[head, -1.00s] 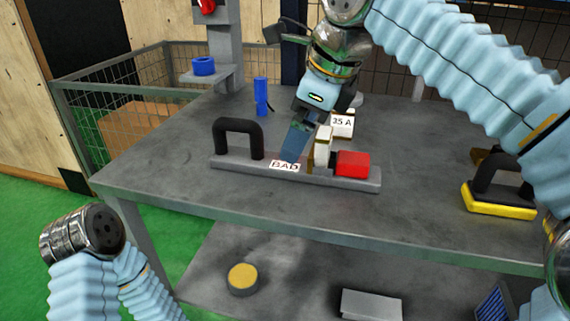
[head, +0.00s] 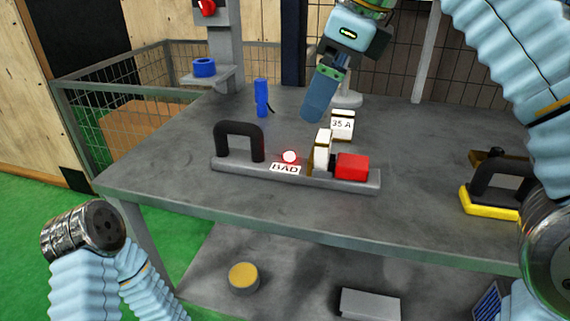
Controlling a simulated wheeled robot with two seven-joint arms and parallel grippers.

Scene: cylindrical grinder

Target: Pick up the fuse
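A white fuse block (head: 322,149) with brownish edges stands upright in a grey tester bar (head: 225,164), between a "BAD" label and a red block. A second white fuse block (head: 342,125), marked "35 A", stands on the table just behind it. My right gripper (head: 311,112) hangs above the table, behind and above the tester, apart from both blocks. Its blue fingers are seen edge-on and overlap, so their opening is hidden. No object shows at its tips. My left gripper is out of view; only part of my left arm shows at lower left.
The tester has a black handle (head: 240,128) and a glowing red-white lamp (head: 290,156). A blue cylinder (head: 261,97) stands at the back left of the grey table (head: 160,180). A yellow-based tool (head: 490,202) with a black handle sits at right. The table's front middle is clear.

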